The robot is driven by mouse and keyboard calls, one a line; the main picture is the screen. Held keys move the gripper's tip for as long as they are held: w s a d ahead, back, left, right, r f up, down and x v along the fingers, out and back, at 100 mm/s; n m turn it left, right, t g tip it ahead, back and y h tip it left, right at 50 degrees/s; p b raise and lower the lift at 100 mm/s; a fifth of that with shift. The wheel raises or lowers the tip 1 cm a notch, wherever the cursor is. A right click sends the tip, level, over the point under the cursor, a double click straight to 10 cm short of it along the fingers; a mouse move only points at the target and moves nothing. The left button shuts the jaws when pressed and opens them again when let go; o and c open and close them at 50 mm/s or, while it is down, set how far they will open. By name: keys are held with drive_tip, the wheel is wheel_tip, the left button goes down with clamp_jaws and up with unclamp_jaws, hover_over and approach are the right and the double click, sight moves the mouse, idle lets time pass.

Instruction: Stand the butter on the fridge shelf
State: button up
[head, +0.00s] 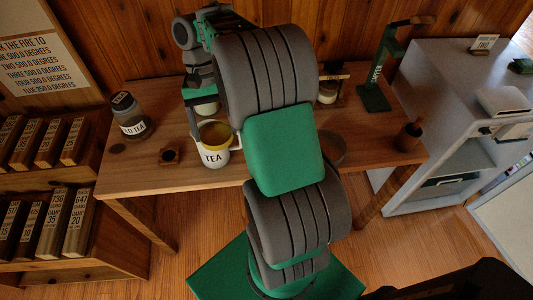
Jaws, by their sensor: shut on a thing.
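My gripper (206,108) hangs over the wooden table, left of my own arm links. One dark finger shows; the other is largely hidden. A yellow thing (216,131), which looks like the butter, shows at the fingertips, and the gripper is shut on it. The pale cabinet (405,189) at the right has an open front with a shelf inside and may be the fridge.
The table (130,179) also holds a jar (133,124), a small dark wooden block (170,156), a green stand (374,95) and a brown cup (408,137). A book rack (70,187) stands at the left. My arm hides the table's middle.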

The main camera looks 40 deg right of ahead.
drive_tip(key=s+d+f+m+t+y, duration=0.1)
drive_tip(key=s+d+f+m+t, duration=0.15)
drive_tip(key=s+d+m, duration=0.65)
drive_tip(key=s+d+f+m+t+y, duration=0.1)
drive_tip(key=s+d+f+m+t, duration=0.1)
drive_tip(key=s+d+m+t, duration=0.5)
drive_tip(key=w+a+f+m+g, duration=0.1)
drive_tip(key=w+f, duration=0.2)
drive_tip(key=w, duration=0.1)
drive_tip(key=w+a+f+m+g+p, duration=0.1)
drive_tip(key=w+f, duration=0.3)
drive_tip(key=w+a+f+m+g, duration=0.1)
drive_tip(key=w+a+f, duration=0.1)
drive_tip(key=w+f, duration=0.1)
drive_tip(key=shift+w+f, duration=0.3)
drive_tip(key=shift+w, duration=0.4)
drive_tip(key=shift+f+p, duration=0.45)
drive_tip(key=shift+f, duration=0.85)
drive_tip(key=shift+f, duration=0.2)
drive_tip(key=o, duration=1.5)
